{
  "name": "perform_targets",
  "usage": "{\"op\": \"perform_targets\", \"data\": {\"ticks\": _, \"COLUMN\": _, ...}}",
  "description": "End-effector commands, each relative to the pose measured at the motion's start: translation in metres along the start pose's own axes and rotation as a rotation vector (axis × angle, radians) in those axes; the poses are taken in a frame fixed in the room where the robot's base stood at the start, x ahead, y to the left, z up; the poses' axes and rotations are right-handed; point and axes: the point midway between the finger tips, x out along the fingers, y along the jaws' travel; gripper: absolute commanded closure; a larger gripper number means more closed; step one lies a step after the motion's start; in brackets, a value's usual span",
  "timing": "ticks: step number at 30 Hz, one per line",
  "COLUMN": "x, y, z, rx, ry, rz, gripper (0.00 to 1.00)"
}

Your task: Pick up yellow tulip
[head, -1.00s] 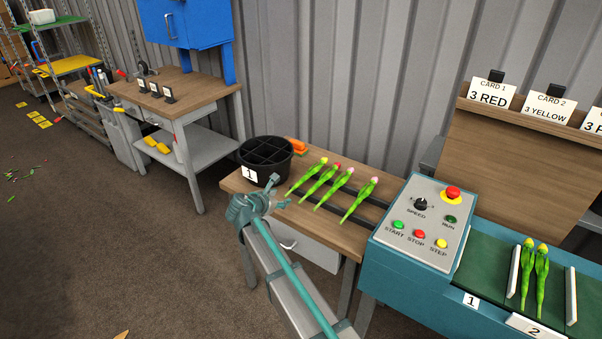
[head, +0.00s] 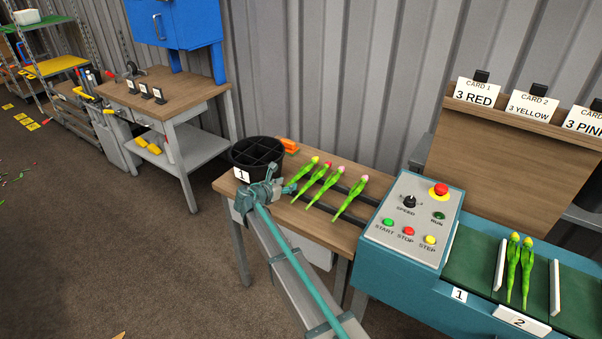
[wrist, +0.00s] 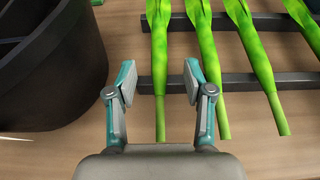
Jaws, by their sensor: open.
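A yellow tulip (head: 305,172) lies leftmost in a row on the wooden table. Beside it lie a red tulip (head: 318,178) and pink tulips (head: 349,200). In the wrist view, the leftmost green stem (wrist: 160,100) runs between my open fingers, with a gap on both sides; the blooms are out of that view. My gripper (wrist: 160,80) is open and empty, near the stem ends; in the head view it (head: 288,189) is left of the row, next to the black bucket. Two yellow tulips (head: 520,272) lie in the conveyor section labelled 2.
The divided black bucket (head: 240,155), labelled 1, stands close left of my gripper. Dark rails (wrist: 228,82) lie under the stems. An orange object (head: 288,145) lies behind the bucket. The control panel (head: 412,222) and green conveyor (head: 475,265) are to the right.

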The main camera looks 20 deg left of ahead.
Motion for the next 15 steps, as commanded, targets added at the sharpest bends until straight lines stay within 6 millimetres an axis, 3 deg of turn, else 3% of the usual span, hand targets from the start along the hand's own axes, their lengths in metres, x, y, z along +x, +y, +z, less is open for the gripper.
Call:
{"op": "perform_targets", "data": {"ticks": 6, "x": 0.028, "y": 0.002, "z": 0.002, "rx": 0.000, "ry": 0.001, "rz": 0.000, "gripper": 0.48}}
{"op": "perform_targets", "data": {"ticks": 14, "x": 0.031, "y": 0.001, "z": 0.001, "rx": 0.000, "ry": 0.000, "rz": 0.001, "gripper": 0.48}}
{"op": "perform_targets", "data": {"ticks": 15, "x": 0.031, "y": 0.001, "z": 0.001, "rx": 0.000, "ry": 0.000, "rz": 0.001, "gripper": 0.55}}
